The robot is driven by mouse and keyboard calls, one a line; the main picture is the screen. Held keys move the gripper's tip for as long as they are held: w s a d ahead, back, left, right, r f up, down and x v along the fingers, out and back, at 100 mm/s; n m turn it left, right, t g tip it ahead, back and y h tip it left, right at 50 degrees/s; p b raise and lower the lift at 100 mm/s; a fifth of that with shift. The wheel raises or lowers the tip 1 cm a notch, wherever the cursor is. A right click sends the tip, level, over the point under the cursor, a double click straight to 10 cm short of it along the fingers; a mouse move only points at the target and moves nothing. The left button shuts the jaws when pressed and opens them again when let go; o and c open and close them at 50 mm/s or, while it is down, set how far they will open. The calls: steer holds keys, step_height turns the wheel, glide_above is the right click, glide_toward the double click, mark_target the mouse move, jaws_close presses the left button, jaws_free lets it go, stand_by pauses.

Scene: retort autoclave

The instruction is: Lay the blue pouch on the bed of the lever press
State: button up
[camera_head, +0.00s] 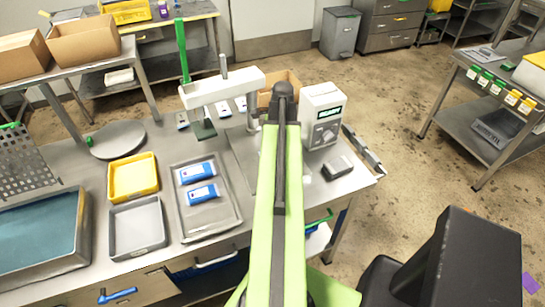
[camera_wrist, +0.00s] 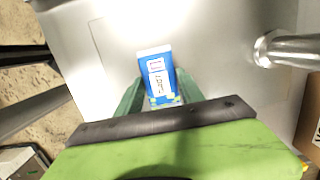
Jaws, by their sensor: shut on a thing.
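My gripper (camera_wrist: 158,80) is shut on a blue pouch (camera_wrist: 155,66) with a white end and a white label, held between its green fingers. The pouch is over a bare grey metal surface; I cannot tell whether it touches it. The lever press (camera_head: 222,88) stands at the back of the bench in the head view, with a white head, an upright green lever (camera_head: 182,52) and a dark green pad (camera_head: 204,130). Its pale bed (camera_head: 240,158) is partly covered by my arm. In the head view my arm hides the gripper and the held pouch.
Two blue pouches (camera_head: 196,172) lie in a grey tray (camera_head: 180,218) left of the press bed. Yellow and grey bins (camera_head: 134,178) stand further left. A white device with a display (camera_head: 322,115) stands right of my arm. A metal cylinder (camera_wrist: 290,50) shows at right in the wrist view.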

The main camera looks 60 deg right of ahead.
step_height(320, 180, down, 4)
steer(key=b, duration=0.3)
steer(key=shift+f+b, duration=0.2)
steer(key=shift+b, duration=0.2)
steer(key=shift+r, duration=0.25)
steer(key=shift+f, duration=0.2)
steer(key=o, duration=1.4)
steer(key=shift+r, duration=0.1)
steer(key=r+p, duration=0.4)
steer(key=d+r+p, duration=0.1)
steer(key=r+p, duration=0.3)
steer(key=s+r+p, duration=0.1)
steer(key=r+p, duration=0.3)
steer(key=shift+s+d+r+p, duration=0.1)
steer(key=shift+d+r+p, duration=0.1)
steer(key=shift+p, duration=0.1)
steer(key=shift+f, duration=0.15)
